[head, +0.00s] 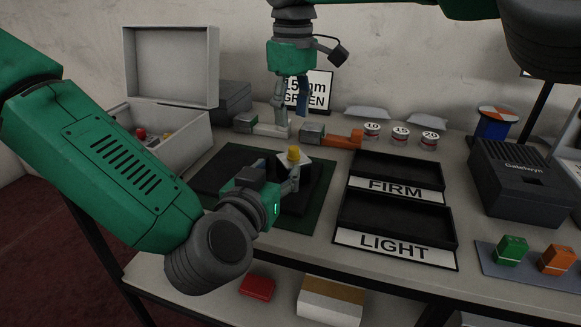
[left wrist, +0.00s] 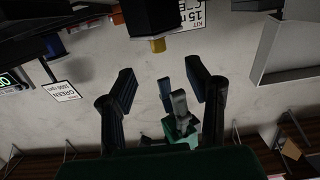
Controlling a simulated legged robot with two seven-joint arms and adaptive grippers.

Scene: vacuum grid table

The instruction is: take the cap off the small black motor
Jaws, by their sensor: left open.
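A small block-shaped motor with a yellow cap (head: 294,153) on top stands on the dark mat (head: 225,172). Its body is dark in the left wrist view (left wrist: 155,15), where the yellow cap (left wrist: 157,45) also shows. My left gripper (head: 285,180) is low in front of the motor, partly covering it in the head view. In the left wrist view its two fingers (left wrist: 167,86) are spread with nothing between them, and the cap is beyond the tips. My right gripper (head: 291,105) hangs behind the mat, fingers down and apart, with nothing seen between them.
Two black trays marked FIRM (head: 395,172) and LIGHT (head: 395,218) lie right of the mat. An open grey case (head: 170,65) stands at the back left. Small weights (head: 400,137) and an orange-ended clamp (head: 345,138) lie behind. A dark balance (head: 525,180) is at the right.

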